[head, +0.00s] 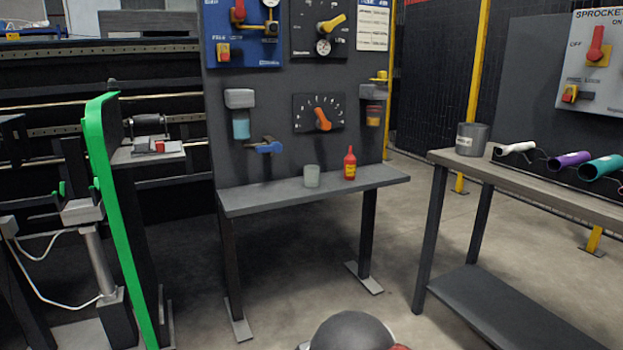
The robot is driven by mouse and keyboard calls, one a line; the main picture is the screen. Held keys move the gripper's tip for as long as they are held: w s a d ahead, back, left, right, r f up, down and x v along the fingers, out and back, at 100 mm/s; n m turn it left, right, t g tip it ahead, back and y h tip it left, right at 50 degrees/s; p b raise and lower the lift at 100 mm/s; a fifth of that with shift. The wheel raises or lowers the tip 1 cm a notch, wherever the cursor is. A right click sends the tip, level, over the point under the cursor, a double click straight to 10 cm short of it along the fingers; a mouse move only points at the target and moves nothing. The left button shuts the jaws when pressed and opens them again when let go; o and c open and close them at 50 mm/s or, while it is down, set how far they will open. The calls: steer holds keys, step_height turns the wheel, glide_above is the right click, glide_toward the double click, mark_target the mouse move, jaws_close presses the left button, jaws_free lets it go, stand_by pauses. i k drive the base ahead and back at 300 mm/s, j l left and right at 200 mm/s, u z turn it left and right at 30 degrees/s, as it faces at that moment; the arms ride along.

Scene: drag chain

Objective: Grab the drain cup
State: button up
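A small pale grey cup (312,177), which looks like the drain cup, stands upright on a narrow grey bench (270,196) below a dark panel. A red bottle (350,164) with a narrow tip stands to its right, apart from it. A blue-handled valve (268,147) sticks out of the panel above and left of the cup. A rounded grey part at the bottom edge of the picture looks like part of my arm. My gripper's fingers are not in view.
A table (438,156) at the right bears a grey bucket (472,139) and several coloured tubes. A tall green-edged frame (117,220) stands at the left. The floor (300,275) before the bench is clear. The bench's metal feet stick out at the front.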

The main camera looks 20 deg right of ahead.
mark_target(312, 173)
steer(key=i+l+u, duration=0.15)
steer(key=l, duration=0.45)
steer(key=i+l+u, duration=0.1)
steer(key=l, duration=0.5)
steer(key=i+l+u, duration=0.15)
steer(key=l, duration=0.45)
steer(key=l+u, duration=0.1)
steer(key=l, duration=0.55)
steer(key=i+l, duration=0.25)
steer(key=i+l+u, duration=0.1)
steer(key=i+l, duration=0.15)
steer(key=l, duration=0.1)
